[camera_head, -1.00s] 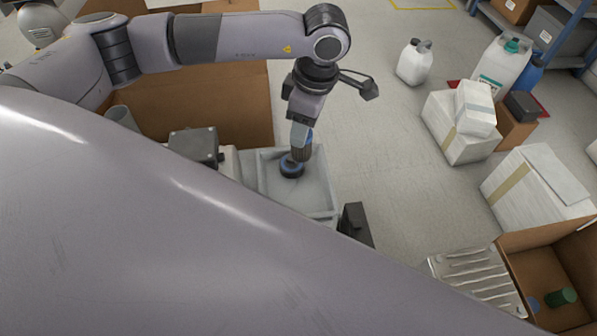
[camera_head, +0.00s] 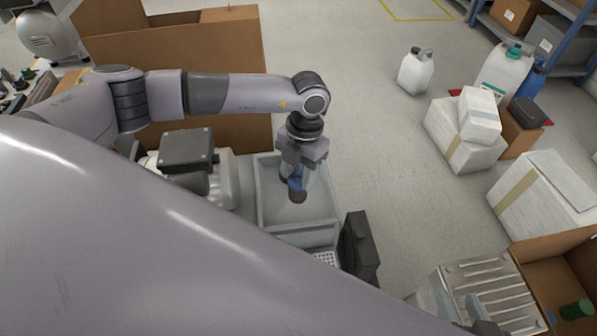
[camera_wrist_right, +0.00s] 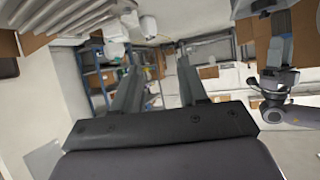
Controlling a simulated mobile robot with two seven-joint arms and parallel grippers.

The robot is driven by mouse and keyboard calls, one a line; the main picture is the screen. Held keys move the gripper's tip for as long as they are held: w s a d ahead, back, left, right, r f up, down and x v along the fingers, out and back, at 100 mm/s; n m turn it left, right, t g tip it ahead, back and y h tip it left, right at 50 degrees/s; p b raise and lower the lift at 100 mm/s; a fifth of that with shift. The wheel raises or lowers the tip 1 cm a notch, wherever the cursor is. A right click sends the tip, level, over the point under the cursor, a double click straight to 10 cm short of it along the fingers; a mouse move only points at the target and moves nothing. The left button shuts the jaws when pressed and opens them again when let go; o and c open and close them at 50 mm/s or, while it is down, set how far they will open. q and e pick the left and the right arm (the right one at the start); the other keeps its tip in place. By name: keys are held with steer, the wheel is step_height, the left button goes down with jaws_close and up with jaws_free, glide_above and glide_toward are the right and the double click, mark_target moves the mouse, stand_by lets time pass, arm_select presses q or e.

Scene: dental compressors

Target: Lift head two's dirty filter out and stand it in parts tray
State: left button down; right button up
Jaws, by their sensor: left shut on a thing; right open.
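The grey parts tray (camera_head: 322,229) is an open shallow bin near the middle of the head view. My left gripper (camera_head: 298,188) points down over it, shut on the dirty filter (camera_head: 297,196), a small dark piece with blue on it. The fingers partly hide the filter. I cannot tell whether it touches the tray floor. My right gripper is open and empty in the right wrist view (camera_wrist_right: 158,85), its two fingers wide apart. Part of it shows dark at the bottom of the head view (camera_head: 484,318). I cannot tell which unit is head two.
A dark-topped unit (camera_head: 188,147) stands left of the tray, and a dark upright block (camera_head: 358,245) stands right of it. A ribbed metal part (camera_head: 487,285) is at lower right, beside an open carton (camera_head: 545,262) with a green-capped item. White boxes (camera_head: 465,142) stand on the floor.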

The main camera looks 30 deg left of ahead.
arm_select(q)
steer(key=shift+f+b, duration=0.65)
steer(key=shift+f, duration=0.2)
step_height(320, 180, down, 3)
steer(key=b, duration=0.3)
steer(key=shift+f, duration=0.65)
arm_select(e)
steer(key=shift+w+a+f+m+y, duration=0.1)
steer(key=shift+w+a+f+y, duration=0.2)
steer(key=shift+a, duration=0.35)
steer(key=shift+w+a+f+m+y, duration=0.15)
steer(key=shift+a+y, duration=0.2)
steer(key=shift+a, duration=0.25)
steer(key=shift+w+a+f+m+y, duration=0.1)
steer(key=shift+w+a+y, duration=0.2)
steer(key=shift+a, duration=0.35)
steer(key=shift+r, duration=0.2)
arm_select(q)
steer(key=shift+f, duration=0.3)
steer(key=shift+c, duration=0.2)
jaws_free()
arm_select(e)
steer(key=shift+d, duration=0.1)
